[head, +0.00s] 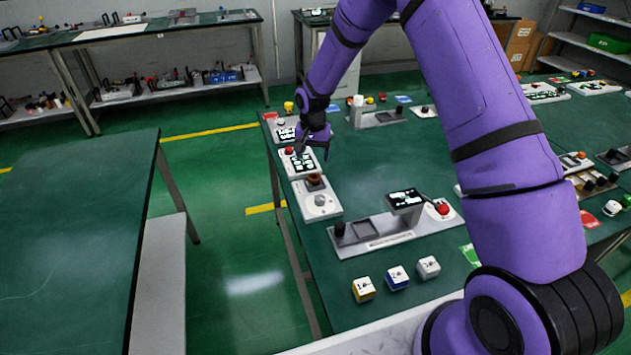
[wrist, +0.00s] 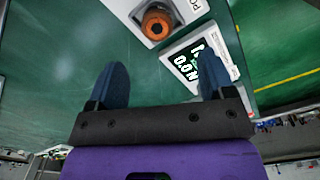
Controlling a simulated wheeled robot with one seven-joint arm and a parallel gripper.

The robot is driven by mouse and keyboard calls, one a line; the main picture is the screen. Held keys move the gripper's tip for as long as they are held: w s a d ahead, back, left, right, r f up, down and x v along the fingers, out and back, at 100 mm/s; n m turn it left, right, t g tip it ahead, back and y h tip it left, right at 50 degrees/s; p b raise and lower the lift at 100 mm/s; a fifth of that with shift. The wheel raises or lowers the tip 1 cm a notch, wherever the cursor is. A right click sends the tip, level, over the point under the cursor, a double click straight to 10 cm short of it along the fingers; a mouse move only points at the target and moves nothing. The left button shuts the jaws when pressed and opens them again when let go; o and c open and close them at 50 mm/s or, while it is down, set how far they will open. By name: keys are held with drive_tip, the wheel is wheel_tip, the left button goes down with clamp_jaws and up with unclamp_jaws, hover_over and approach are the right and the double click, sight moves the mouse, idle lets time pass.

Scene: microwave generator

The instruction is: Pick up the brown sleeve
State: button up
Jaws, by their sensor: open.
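The brown sleeve (head: 314,181) is a short orange-brown ring on a white device panel along the left edge of the green table. In the wrist view the brown sleeve (wrist: 157,22) shows at the top, past the fingertips, around a dark centre. My gripper (head: 314,152) is above the row of panels, just behind the sleeve in the head view. In the wrist view my gripper (wrist: 162,78) has its two blue fingers spread wide with nothing between them. The sleeve is apart from both fingers.
A white panel with a display (wrist: 195,64) lies beside the right finger. A grey fixture (head: 370,235) and several small cubes (head: 397,278) stand nearer on the table. The table's left edge is close to the panels, with open floor (head: 230,230) beyond.

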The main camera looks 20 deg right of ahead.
sight(314, 177)
wheel_tip(314, 177, down, 9)
drive_tip(key=shift+s+d+f, duration=0.1)
drive_tip(key=shift+s+d, duration=0.05)
drive_tip(key=c, duration=1)
